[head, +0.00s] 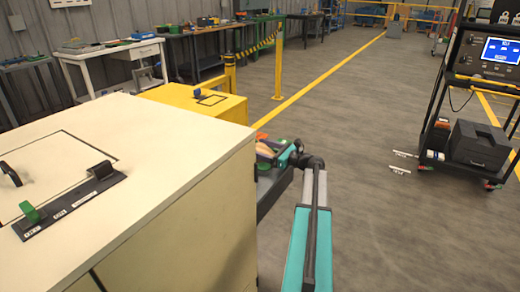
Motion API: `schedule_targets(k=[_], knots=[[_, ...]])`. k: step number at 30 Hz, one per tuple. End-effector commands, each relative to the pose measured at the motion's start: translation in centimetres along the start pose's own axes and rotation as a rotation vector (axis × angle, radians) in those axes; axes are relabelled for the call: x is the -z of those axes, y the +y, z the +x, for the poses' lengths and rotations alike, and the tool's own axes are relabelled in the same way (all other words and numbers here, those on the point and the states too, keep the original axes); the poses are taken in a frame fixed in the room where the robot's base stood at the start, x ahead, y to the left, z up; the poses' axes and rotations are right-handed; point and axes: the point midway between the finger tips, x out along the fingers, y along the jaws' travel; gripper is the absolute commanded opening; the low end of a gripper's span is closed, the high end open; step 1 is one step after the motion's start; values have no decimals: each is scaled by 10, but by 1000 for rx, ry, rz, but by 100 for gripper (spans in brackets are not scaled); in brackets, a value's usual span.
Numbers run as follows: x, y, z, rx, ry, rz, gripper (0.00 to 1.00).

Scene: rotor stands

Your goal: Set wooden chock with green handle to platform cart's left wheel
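A black wheeled cart (455,172) stands at the right and looks like the platform cart. It has small reddish wheels; the one at its left (420,167) touches the floor. A small tan and orange piece with green beside it (267,148) shows just past the pale cabinet; I cannot tell whether it is the wooden chock with the green handle. My teal arm rises from the bottom centre and bends back toward that piece. My gripper's fingers cannot be made out there, so I cannot see whether they hold anything.
A pale cabinet (190,200) fills the near left, with a black labelled strip (70,205) on top. A yellow cabinet (225,108) and yellow posts (279,65) stand beyond it. The grey floor between is clear.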

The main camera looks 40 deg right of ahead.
Motion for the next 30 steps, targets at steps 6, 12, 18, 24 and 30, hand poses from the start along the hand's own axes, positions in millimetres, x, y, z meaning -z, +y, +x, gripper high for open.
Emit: schedule_targets(k=[6,12,18,24,30], knots=[[-2,0,-14,2,0,0,73],[-2,0,-43,3,1,0,73],[-2,0,-76,2,1,1,73],[-1,0,-102,0,0,1,73],[-1,0,-117,-1,0,0,73]])
